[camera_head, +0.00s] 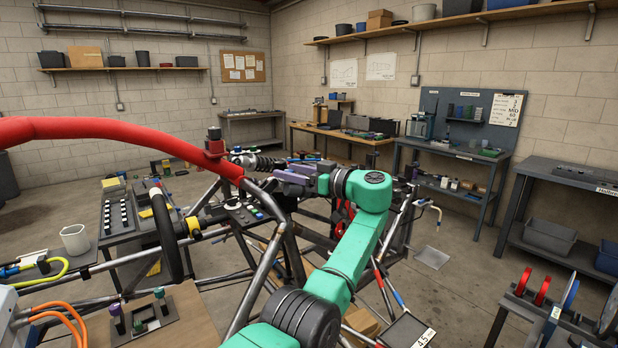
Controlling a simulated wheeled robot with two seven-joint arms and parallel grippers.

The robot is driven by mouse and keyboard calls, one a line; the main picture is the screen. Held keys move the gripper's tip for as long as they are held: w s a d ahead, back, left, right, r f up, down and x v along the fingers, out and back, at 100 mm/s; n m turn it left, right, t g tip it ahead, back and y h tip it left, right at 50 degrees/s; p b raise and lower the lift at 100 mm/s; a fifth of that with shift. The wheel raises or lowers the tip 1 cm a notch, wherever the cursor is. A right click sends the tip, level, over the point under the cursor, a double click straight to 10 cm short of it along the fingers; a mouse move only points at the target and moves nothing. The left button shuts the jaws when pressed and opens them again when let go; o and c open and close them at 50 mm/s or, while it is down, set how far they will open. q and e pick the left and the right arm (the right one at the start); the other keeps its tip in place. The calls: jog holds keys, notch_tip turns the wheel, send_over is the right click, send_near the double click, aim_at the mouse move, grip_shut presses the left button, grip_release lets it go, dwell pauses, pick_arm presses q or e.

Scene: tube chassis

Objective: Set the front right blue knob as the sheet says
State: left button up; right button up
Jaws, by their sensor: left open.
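My left gripper (278,183) is at the end of the teal arm, which comes up from the bottom and bends left at the wrist. It is open, over the middle of the tube chassis (262,275). A dark coil spring (258,163) lies just beyond it. Left of the gripper is a small panel (240,210) with a black dial and a small blue spot (259,216); I cannot tell whether this spot is the blue knob. A white sheet (507,110) on the back board at right shows lines of text, with "MID" and "60" readable. My right gripper is not in view.
A black steering wheel (167,235) stands left of the panel. Workbenches (455,150) line the back and right. Bare floor (455,285) is clear at right.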

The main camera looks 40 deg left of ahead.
pick_arm(q)
jog(key=d+b, duration=0.2)
jog(key=d, duration=1.1)
jog(key=shift+w+d, duration=0.2)
jog(key=shift+d, duration=0.05)
jog(key=shift+f, duration=0.1)
